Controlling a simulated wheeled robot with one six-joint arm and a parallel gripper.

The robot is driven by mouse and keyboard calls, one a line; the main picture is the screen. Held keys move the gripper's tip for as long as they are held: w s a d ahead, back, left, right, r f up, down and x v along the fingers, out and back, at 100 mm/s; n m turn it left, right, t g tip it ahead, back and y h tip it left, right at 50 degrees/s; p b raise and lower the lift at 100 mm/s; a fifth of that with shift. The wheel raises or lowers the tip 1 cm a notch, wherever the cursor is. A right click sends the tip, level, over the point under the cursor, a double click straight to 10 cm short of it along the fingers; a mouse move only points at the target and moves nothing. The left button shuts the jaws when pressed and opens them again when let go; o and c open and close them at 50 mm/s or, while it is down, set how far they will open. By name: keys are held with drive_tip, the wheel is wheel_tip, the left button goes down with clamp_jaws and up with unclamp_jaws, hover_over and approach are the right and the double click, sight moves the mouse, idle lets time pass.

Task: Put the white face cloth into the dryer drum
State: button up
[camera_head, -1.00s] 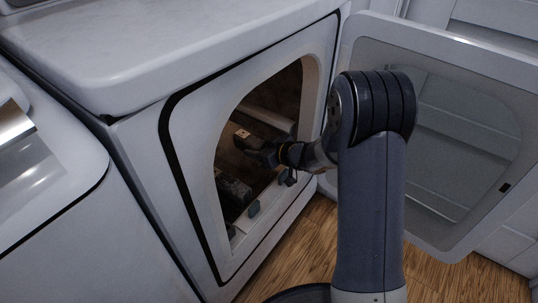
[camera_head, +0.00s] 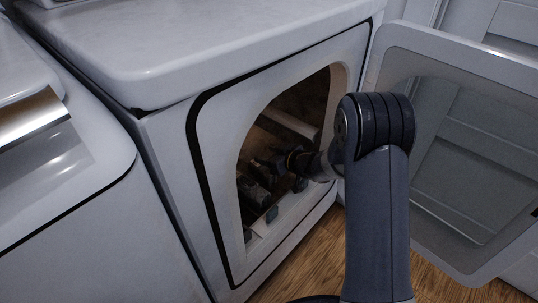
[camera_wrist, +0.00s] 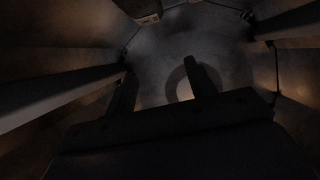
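The dryer drum (camera_head: 286,122) shows through the round-topped opening in the dryer front and is dark inside. My arm reaches through this opening, and my gripper is inside the drum, hard to make out in the head view. In the wrist view my gripper (camera_wrist: 160,82) shows as two dark fingers standing apart with nothing seen between them but the dim drum wall. I cannot make out the white face cloth in either current view.
The dryer door (camera_head: 460,150) stands open to the right of the opening, close to my arm. The white dryer (camera_head: 165,150) stands beside another white machine (camera_head: 70,225) at left. Wooden floor (camera_head: 310,272) shows below. Ribs (camera_wrist: 50,95) run along the drum wall.

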drive_tip(key=shift+o, duration=1.4)
drive_tip(key=shift+d+r, duration=0.1)
drive_tip(key=p+v, duration=0.4)
drive_tip(key=v, duration=0.6)
drive_tip(key=shift+s+d, duration=0.2)
